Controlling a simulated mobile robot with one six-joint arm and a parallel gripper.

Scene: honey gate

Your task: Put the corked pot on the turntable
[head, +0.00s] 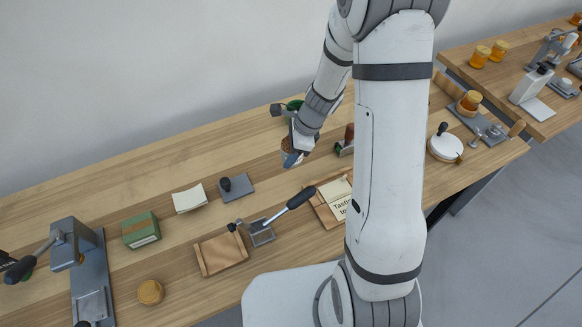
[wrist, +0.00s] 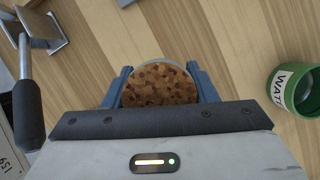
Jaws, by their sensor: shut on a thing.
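The corked pot (wrist: 160,85) shows in the wrist view as a round, speckled brown cork top with a thin pale rim, between the blue fingers of my gripper (wrist: 160,88). In the head view my gripper (head: 291,158) is over the back middle of the table, shut on the pot (head: 286,144), which is partly hidden by the fingers and wrist. I cannot tell whether the pot touches the table. A white round disc (head: 441,148), which looks like the turntable, sits at the right part of the table, well right of my gripper, with a black knob at its edge.
A green cup labelled WATER (wrist: 292,90) stands near my gripper. A black-handled tool (head: 286,207), a wooden tray (head: 221,253) and a tasting sign (head: 340,206) lie in front. My arm hides part of the table.

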